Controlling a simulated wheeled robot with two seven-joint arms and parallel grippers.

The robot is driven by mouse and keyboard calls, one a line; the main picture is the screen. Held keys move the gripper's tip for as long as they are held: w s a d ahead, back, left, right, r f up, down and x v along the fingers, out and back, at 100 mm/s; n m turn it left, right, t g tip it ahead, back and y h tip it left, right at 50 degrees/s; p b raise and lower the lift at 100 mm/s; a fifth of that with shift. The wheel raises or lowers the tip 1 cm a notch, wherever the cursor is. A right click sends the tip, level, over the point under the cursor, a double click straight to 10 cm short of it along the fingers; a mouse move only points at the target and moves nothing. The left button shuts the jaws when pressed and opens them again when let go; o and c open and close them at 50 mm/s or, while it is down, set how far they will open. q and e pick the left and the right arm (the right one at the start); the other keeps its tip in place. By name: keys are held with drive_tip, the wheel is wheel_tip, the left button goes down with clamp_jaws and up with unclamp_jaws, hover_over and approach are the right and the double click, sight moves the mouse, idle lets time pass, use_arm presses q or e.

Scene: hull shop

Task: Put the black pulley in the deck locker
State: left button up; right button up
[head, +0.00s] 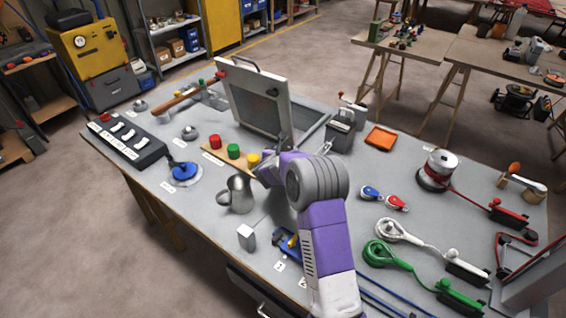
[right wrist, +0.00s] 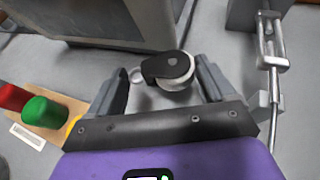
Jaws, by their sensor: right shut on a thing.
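The black pulley (right wrist: 172,69), with a silver wheel, is between the two fingers of my right gripper (right wrist: 165,88), which is shut on it. In the head view my right gripper (head: 268,172) is mostly hidden behind my purple wrist, and the pulley cannot be made out there. What looks like the deck locker is a grey box let into the bench, its lid (head: 252,98) standing raised with a handle on top. The lid also shows ahead of the gripper in the right wrist view (right wrist: 92,18). The locker's inside is largely hidden. My left gripper is not in view.
Red, green and yellow knobs (head: 234,151) stand on a board left of the gripper. A metal jug (head: 238,194) is close by. Blue and red pulleys (head: 397,203) lie on the bench.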

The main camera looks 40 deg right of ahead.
wheel_tip(320, 180, down, 5)
drive_tip(key=shift+f+b, duration=0.1)
drive_tip(key=shift+b, duration=0.9)
drive_tip(key=shift+w+d+f, duration=0.1)
drive_tip(key=shift+w+d, duration=0.05)
drive_tip(key=shift+w, duration=0.05)
drive_tip(key=o, duration=0.9)
